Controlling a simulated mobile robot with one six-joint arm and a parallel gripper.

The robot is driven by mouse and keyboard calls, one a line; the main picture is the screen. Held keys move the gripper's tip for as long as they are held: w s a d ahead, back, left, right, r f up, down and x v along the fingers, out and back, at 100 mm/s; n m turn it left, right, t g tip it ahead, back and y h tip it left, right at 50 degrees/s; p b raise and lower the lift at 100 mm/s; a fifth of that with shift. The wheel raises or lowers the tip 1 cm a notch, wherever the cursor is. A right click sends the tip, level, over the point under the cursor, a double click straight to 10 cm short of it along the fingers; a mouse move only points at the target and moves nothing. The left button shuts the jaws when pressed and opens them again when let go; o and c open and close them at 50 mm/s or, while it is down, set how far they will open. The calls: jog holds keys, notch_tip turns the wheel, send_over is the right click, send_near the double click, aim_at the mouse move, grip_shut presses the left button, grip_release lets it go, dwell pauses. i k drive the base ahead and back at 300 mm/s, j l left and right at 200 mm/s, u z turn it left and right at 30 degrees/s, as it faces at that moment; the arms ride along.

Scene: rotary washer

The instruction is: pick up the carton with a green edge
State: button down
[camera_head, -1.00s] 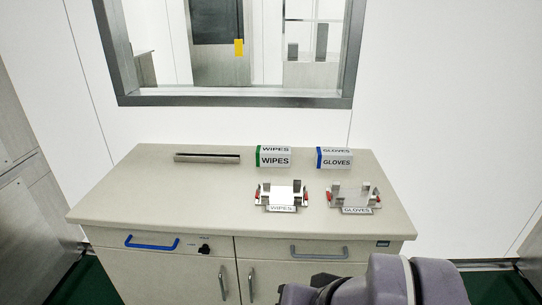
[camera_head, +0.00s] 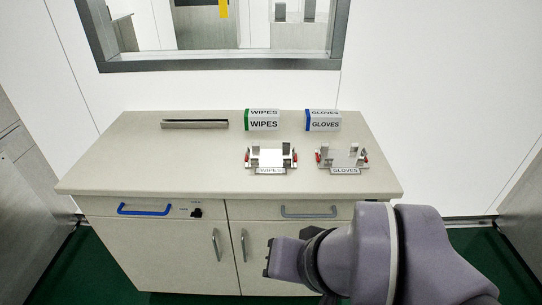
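The carton with a green edge (camera_head: 263,121) is white, carries the word WIPES and stands upright near the back of the countertop, left of a similar carton. Its green edge is on its left side. My arm shows at the lower right, in front of the cabinet and well short of the carton. My gripper's fingers cannot be made out, so I cannot tell whether it is open or shut.
A blue-edged GLOVES carton (camera_head: 323,121) stands to the right. In front are a WIPES holder (camera_head: 270,157) and a GLOVES holder (camera_head: 343,157). A metal rail (camera_head: 194,124) lies left. The countertop (camera_head: 150,165) is clear at front left.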

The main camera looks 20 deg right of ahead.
aim_at(255, 120)
jog(key=i+j+z, duration=0.2)
jog(key=i, duration=0.25)
jog(key=i+j+z, duration=0.15)
jog(key=i, duration=0.3)
jog(key=i+j+z, duration=0.2)
jog(key=i, duration=0.25)
jog(key=j, duration=0.1)
